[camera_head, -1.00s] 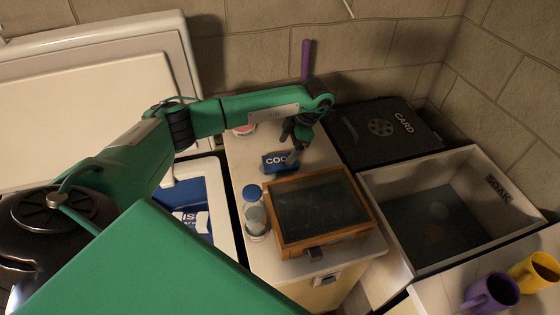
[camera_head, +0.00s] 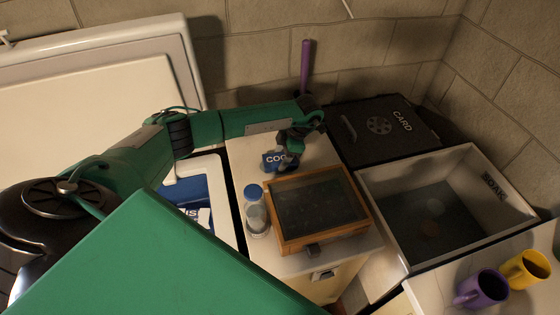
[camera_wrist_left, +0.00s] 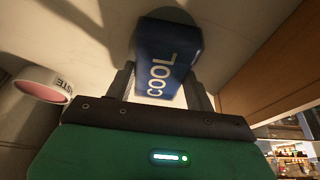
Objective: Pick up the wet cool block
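The cool block (camera_head: 275,161) is a small blue block lettered COOL, on the pale worktop behind the wooden case. My left gripper (camera_head: 290,156) is over its right side and hides part of it. In the left wrist view the block (camera_wrist_left: 162,60) is between the two dark fingers, which appear to touch both its sides, so the left gripper (camera_wrist_left: 160,88) looks shut on it. Whether the block is clear of the worktop, I cannot tell. No wetness shows. My right gripper is not in view.
A glass-topped wooden case (camera_head: 318,240) and a blue-capped bottle (camera_head: 256,214) stand in front. A pale tub (camera_head: 385,222) and a black CARD box (camera_head: 375,150) are to the right. Purple (camera_head: 482,288) and yellow (camera_head: 530,270) mugs stand front right. A round tin (camera_wrist_left: 42,84) lies nearby.

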